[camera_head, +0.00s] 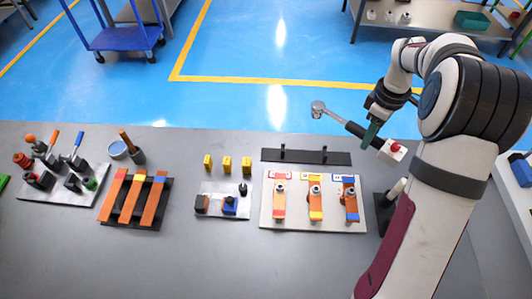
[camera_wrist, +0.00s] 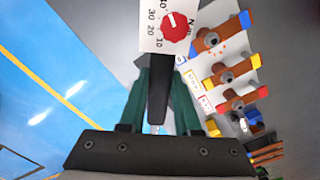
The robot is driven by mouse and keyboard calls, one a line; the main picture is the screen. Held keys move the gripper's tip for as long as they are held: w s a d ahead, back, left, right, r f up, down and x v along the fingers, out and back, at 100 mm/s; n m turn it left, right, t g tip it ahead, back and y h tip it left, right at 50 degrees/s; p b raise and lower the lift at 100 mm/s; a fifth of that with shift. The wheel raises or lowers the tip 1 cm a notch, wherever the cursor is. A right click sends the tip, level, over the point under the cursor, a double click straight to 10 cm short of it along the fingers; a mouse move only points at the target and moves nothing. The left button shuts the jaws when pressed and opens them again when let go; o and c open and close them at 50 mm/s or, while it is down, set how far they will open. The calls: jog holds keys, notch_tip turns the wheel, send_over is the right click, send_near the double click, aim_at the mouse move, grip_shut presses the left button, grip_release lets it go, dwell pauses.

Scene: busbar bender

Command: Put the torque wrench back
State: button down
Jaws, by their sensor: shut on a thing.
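The torque wrench (camera_head: 348,126) has a metal ratchet head, a black handle and a white end block with a red knob. My gripper (camera_head: 371,129) is shut on its black handle and holds it above the table, at the right. In the wrist view the handle (camera_wrist: 158,98) runs between the green fingers (camera_wrist: 160,108), and the white block with its red dial and numbers (camera_wrist: 172,25) shows at the top. A black rack (camera_head: 325,157) with two short upright posts lies empty on the table, below and left of the wrench.
A light plate (camera_head: 268,222) with three orange bars and red, yellow and blue blocks lies in front of the rack. Left are several yellow blocks (camera_head: 227,164), a small fixture plate (camera_head: 213,188), orange bars on a black stand (camera_head: 145,215) and a tool tray (camera_head: 50,190).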

jog(key=n, duration=0.4)
jog(key=s+n, duration=0.1)
jog(key=n, duration=0.2)
jog(key=shift+a, duration=0.25)
jog(key=shift+w+a+f+n, duration=0.1)
jog(key=shift+a+f+n, duration=0.05)
jog(key=shift+a+n, duration=0.15)
jog(key=w+a+f, duration=0.2)
jog(key=a+f, duration=0.1)
jog(key=w+a+f, duration=0.2)
jog(key=a+f, duration=0.1)
jog(key=w+a+f, duration=0.2)
jog(key=a+f, duration=0.1)
jog(key=f, duration=0.1)
jog(key=shift+a+f, duration=0.1)
jog(key=shift+a, duration=0.05)
jog(key=shift+f, duration=0.3)
